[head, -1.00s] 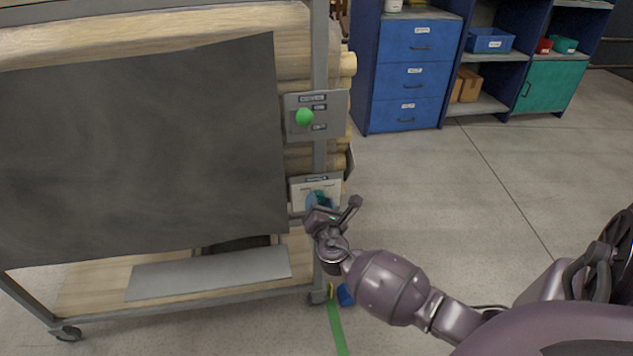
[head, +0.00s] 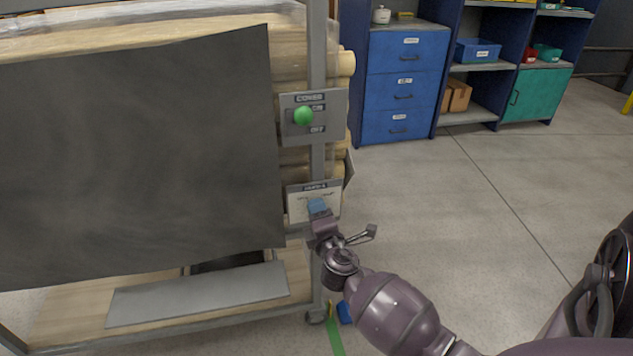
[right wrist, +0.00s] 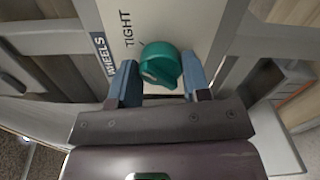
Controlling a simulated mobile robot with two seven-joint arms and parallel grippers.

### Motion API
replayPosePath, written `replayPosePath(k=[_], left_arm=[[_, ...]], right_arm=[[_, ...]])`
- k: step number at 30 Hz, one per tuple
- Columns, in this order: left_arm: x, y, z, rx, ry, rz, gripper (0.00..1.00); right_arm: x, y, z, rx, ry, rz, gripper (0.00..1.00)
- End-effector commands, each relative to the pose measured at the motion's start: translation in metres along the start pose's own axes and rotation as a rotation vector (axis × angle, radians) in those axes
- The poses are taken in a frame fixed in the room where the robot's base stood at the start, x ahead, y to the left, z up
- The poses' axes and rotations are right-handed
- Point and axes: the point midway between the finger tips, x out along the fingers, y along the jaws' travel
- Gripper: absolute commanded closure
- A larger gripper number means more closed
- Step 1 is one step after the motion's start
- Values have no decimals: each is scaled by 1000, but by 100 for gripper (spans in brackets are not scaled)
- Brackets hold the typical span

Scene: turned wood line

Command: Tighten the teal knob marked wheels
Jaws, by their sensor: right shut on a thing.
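The teal knob (right wrist: 160,62) sits on a pale plate with the words WHEELS and TIGHT in the right wrist view. The TIGHT mark is at the knob's upper left there. My right gripper (right wrist: 160,82) is shut on the knob, with one blue finger on each side. In the head view my right gripper (head: 318,206) is at the lower pale plate (head: 301,207) on the rack's right post, and it hides the knob. My left gripper is not in view.
A grey plate (head: 292,132) with a green knob (head: 303,116) marked ON and OFF is above, on the same wheeled rack (head: 318,165). A dark sheet (head: 140,150) hangs on the rack's left. Blue drawers (head: 402,90) stand behind. The floor (head: 450,210) to the right is clear.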

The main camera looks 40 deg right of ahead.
Motion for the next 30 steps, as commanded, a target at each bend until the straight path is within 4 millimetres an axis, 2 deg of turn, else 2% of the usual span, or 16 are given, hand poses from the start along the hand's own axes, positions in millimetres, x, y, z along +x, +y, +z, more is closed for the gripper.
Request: replayPosePath(k=[9, 23, 24, 28, 30], left_arm=[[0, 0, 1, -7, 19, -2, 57], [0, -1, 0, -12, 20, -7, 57], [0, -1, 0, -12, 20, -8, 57], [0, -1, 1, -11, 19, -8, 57], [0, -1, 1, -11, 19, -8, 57]], right_arm=[[0, -1, 0, 94, 0, -2, 80], [0, 0, 0, 107, 1, -1, 80], [0, 0, 0, 107, 1, -1, 53], [0, 0, 0, 106, 1, 0, 34], [0, 0, 0, 106, 1, 0, 31]])
